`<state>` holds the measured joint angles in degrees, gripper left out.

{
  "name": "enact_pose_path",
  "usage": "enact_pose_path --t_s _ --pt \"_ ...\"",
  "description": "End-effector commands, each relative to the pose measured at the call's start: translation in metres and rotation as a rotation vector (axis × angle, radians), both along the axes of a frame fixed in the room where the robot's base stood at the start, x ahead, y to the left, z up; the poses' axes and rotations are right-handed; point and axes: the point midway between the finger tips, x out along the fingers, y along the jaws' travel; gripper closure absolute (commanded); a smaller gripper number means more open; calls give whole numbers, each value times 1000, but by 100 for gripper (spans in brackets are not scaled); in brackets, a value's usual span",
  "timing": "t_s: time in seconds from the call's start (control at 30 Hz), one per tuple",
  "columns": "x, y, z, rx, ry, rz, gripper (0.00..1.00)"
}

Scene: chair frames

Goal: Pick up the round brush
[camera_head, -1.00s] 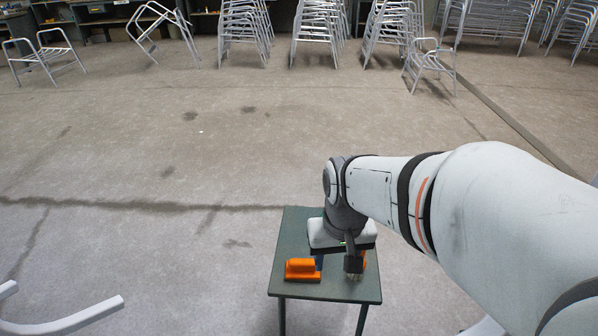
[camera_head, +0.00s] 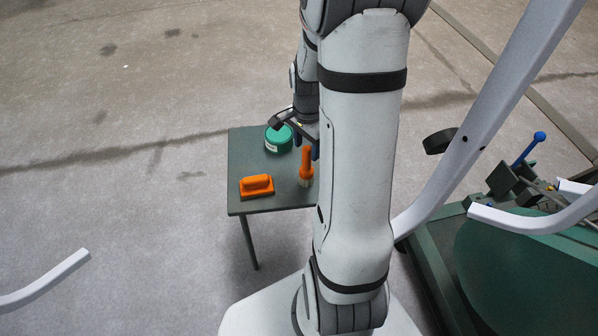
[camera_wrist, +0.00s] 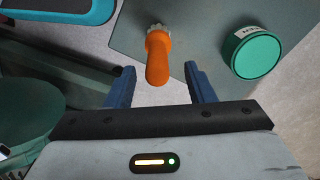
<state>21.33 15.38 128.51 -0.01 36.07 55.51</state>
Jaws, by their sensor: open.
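The round brush (camera_head: 306,166) has an orange handle and pale bristles. In the head view my gripper (camera_head: 308,142) is close above the brush, partly hidden by my arm.
A green round tin (camera_head: 279,139) stands behind the brush on the table. A pale chair frame (camera_head: 490,120) rises at right, beside a green surface (camera_head: 530,255) with tools. Floor at left is largely clear.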

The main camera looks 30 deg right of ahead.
Motion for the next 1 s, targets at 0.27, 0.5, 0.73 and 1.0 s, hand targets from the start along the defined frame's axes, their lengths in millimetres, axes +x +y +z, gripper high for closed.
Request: enact_pose_path --t_s 0.27,0.5,0.73,1.0 --pt "1 1 -42 1 2 1 51" --pt "1 0 -42 0 0 0 52" --pt "1 0 -42 0 0 0 71" --pt "1 0 -42 0 1 0 93"
